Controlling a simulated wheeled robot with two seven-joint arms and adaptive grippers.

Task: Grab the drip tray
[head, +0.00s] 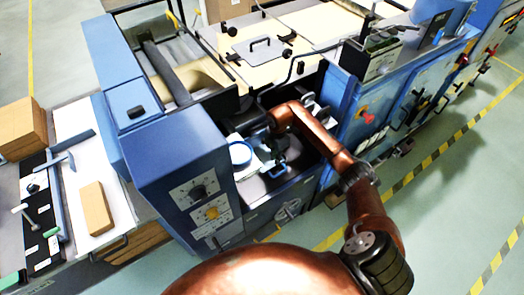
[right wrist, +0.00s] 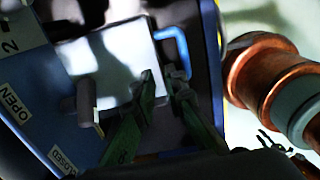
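The drip tray appears to be the pale flat piece with a blue bent handle; in the right wrist view its pale surface (right wrist: 105,55) fills the upper middle and its blue handle (right wrist: 178,42) is at its right edge. In the head view the pale piece (head: 261,161) lies in the machine's dark bay, partly hidden by my right arm. My right gripper (right wrist: 160,75) has its green fingers apart, with tips just below the handle. I see nothing held between them; whether a finger touches the handle is unclear. My left gripper is not in view.
A blue panel with OPEN and CLOSED labels (right wrist: 30,110) and a grey peg (right wrist: 86,100) stand close left of the fingers. A blue control box (head: 190,180) borders the bay. A bench (head: 70,185) with tools and a brown block (head: 97,208) is at left.

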